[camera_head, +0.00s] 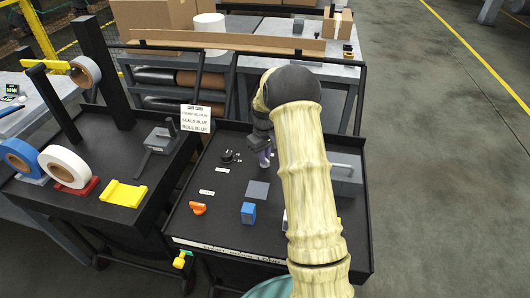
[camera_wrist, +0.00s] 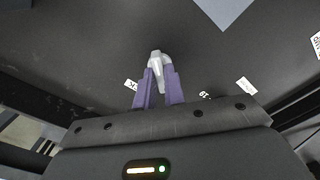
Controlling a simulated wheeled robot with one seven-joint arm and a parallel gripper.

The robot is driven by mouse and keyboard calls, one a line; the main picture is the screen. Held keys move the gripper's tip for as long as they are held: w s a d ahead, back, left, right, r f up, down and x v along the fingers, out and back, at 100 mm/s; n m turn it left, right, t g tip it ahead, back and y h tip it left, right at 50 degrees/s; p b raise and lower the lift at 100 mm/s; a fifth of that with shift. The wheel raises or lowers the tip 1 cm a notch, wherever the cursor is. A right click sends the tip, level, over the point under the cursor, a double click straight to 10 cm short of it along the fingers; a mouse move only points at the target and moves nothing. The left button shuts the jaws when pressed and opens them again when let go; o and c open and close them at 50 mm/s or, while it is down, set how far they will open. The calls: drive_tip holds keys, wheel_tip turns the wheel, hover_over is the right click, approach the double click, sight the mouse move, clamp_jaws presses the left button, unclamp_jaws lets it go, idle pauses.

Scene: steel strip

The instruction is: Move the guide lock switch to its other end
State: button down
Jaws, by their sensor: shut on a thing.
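My gripper (camera_head: 265,158) is over the back part of the black panel (camera_head: 225,225), with my arm reaching across it from the front. In the wrist view its two purple fingers (camera_wrist: 158,88) are shut on a small light grey switch lever (camera_wrist: 157,62), one finger on each side. The lever's tip shows between and beyond the fingers; its base is hidden. Small white labels (camera_wrist: 246,86) lie near it on the panel, too small to read, so I cannot confirm from the lettering that it is the guide lock switch. In the head view the lever is hidden by my gripper.
The panel also carries a black knob (camera_head: 228,157), an orange handle (camera_head: 198,209), a blue block (camera_head: 248,212) and a grey square (camera_head: 258,190). A grey box (camera_head: 346,175) stands to the right of my arm. The left cart holds tape rolls (camera_head: 64,167) and a yellow bracket (camera_head: 123,194).

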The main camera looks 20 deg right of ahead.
drive_tip(key=m+p, duration=0.1)
drive_tip(key=m, duration=0.3)
drive_tip(key=shift+w+r, duration=0.1)
drive_tip(key=shift+r, duration=0.05)
drive_tip(key=shift+m+p, duration=0.5)
drive_tip(key=shift+m, duration=0.5)
drive_tip(key=c, duration=1.5)
unclamp_jaws()
wheel_tip(320, 180, up, 17)
drive_tip(key=shift+r, duration=0.1)
